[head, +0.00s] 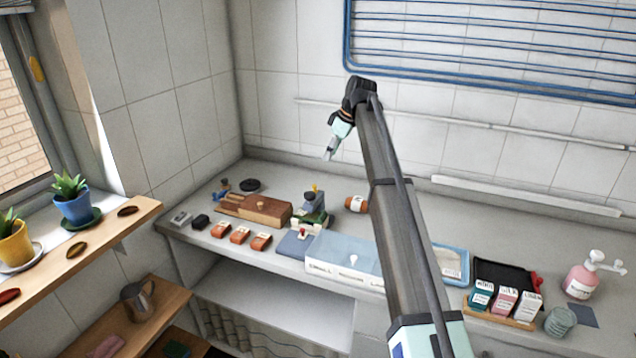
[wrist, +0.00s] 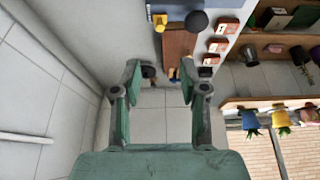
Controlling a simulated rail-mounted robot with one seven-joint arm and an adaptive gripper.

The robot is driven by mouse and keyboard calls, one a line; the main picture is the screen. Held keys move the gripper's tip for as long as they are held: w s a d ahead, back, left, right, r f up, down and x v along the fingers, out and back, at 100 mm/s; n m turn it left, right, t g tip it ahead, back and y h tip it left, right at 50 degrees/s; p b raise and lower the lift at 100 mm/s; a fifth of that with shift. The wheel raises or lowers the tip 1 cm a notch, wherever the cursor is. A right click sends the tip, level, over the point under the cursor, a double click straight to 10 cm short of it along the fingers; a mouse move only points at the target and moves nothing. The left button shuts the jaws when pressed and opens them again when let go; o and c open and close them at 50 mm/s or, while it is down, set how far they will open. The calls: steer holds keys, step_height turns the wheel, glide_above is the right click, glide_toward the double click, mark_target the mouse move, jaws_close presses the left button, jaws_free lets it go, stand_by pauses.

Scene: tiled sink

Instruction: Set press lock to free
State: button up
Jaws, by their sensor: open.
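A small press (head: 312,208) stands on the grey counter, with a dark green base, a grey upper body and a yellow piece on top. A small red-and-white part (head: 302,233) sits at its front; I cannot tell whether this is the lock or how it is set. In the wrist view a yellow piece (wrist: 160,20) and a dark round knob (wrist: 196,20) show at the top edge, probably of the press. My gripper (head: 329,154) is raised well above the counter, near the back wall, apart from everything. Its open fingers (wrist: 160,78) have nothing between them.
A wooden block (head: 255,209) and several orange-brown blocks (head: 240,234) lie left of the press. A white labelled box (head: 343,262) stands right of it. A pink pump bottle (head: 582,280) is far right. A shelf with potted plants (head: 72,201) juts out left. The air around my gripper is clear.

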mark_target(315, 185)
steer(key=p+x, duration=0.3)
steer(key=x, duration=1.1)
steer(key=shift+s+f+p, duration=0.1)
steer(key=shift+p, duration=0.2)
jaws_close()
